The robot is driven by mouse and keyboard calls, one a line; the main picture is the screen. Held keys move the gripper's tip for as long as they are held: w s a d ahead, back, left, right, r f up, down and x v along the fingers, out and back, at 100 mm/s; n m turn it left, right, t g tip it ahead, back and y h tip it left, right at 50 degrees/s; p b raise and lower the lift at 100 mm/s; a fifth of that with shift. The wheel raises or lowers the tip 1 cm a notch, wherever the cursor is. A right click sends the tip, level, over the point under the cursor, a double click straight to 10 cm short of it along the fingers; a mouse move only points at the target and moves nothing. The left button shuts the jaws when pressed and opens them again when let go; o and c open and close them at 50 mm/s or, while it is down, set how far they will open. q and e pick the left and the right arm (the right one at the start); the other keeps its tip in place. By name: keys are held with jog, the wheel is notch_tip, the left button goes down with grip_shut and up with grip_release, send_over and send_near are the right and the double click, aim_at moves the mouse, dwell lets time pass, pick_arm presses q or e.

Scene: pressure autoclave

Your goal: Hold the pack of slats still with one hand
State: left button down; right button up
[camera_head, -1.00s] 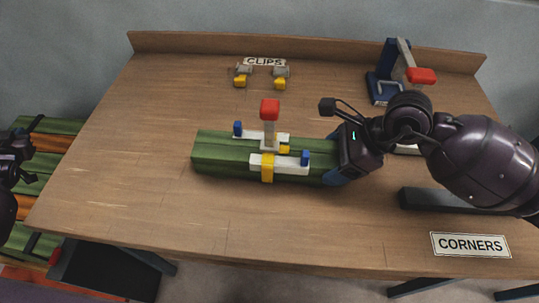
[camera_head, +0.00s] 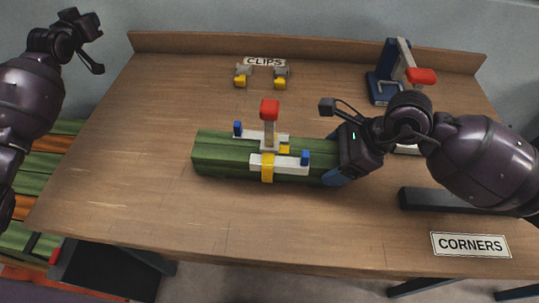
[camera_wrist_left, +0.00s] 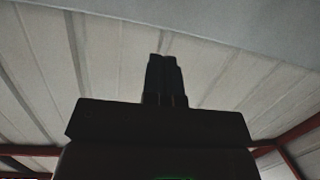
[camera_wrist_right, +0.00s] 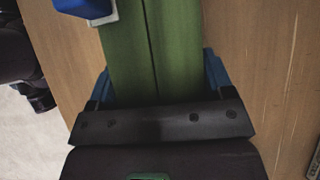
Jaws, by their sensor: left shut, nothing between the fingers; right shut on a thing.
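The pack of green slats (camera_head: 222,160) lies on the table, with a white and yellow strap fitting (camera_head: 280,165), blue knobs and a red-topped lever (camera_head: 269,112) on it. My right gripper (camera_head: 337,165) is shut on the pack's right end. In the right wrist view the green slats (camera_wrist_right: 168,50) run between its blue fingers. My left gripper (camera_head: 95,35) is raised at the upper left, far from the pack. In the left wrist view its fingers (camera_wrist_left: 166,78) are together and empty, against the ceiling.
Two grey and yellow clips (camera_head: 242,77) lie by the CLIPS label (camera_head: 264,62) at the back. A blue tool with a red-tipped handle (camera_head: 385,87) stands back right. A dark bar (camera_head: 440,200) and the CORNERS label (camera_head: 470,245) are front right. The table's left side is clear.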

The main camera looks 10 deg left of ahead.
pick_arm(q)
jog(key=s+d+r+m+g+h, duration=0.1)
jog(key=d+r+m+g+h, duration=0.2)
jog(key=d, duration=1)
jog(key=s+d+r+m+g+h, duration=0.1)
jog(key=d+r+g+h, duration=0.3)
jog(key=d, duration=0.8)
jog(key=s+d+r+m+h, duration=0.2)
jog(key=d+r, duration=0.3)
jog(key=d, duration=0.8)
jog(key=s+d+m+g+y, duration=0.25)
jog(key=s+d+g, duration=0.25)
jog(key=s+d, duration=0.55)
jog(key=s+a+f+m+g+y, duration=0.25)
jog(key=s+g+y, duration=0.2)
jog(key=s, duration=0.95)
notch_tip(320, 180, down, 8)
jog(key=shift+s+a+f+y, duration=0.2)
jog(key=shift+a+f+y, duration=0.05)
jog(key=shift+a+y, duration=0.1)
jog(key=shift+t, duration=0.25)
